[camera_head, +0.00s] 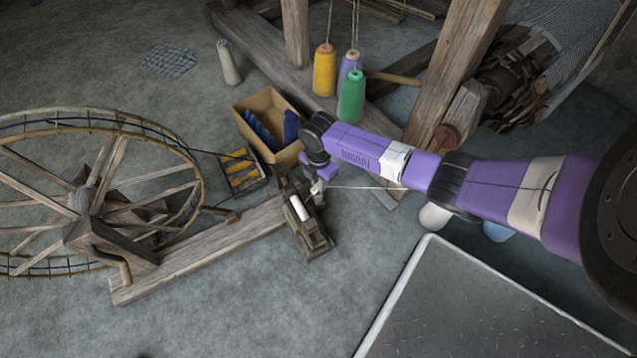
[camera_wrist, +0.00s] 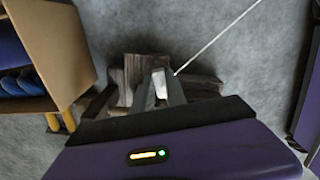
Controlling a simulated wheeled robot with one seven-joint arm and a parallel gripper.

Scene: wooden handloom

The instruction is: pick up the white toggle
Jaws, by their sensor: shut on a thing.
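My gripper (camera_head: 318,187) is at the end of the purple arm, just above the wooden spindle block of the spinning wheel. In the wrist view my gripper (camera_wrist: 163,92) points down with its grey fingers close together. A small white piece, which looks like the white toggle (camera_wrist: 160,84), shows between the fingers, mostly hidden by them. A thin white cord (camera_wrist: 215,44) runs taut from beside the fingertips to the upper right. It also crosses to the right in the head view.
The wooden spindle block (camera_head: 312,238) with a white roll (camera_head: 298,208) lies just below my gripper. A cardboard box (camera_head: 262,103) with blue spools and a tray of yellow spools (camera_head: 240,172) stand close by. Yarn cones (camera_head: 324,72) hang behind. The spoked wheel (camera_head: 95,195) is left.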

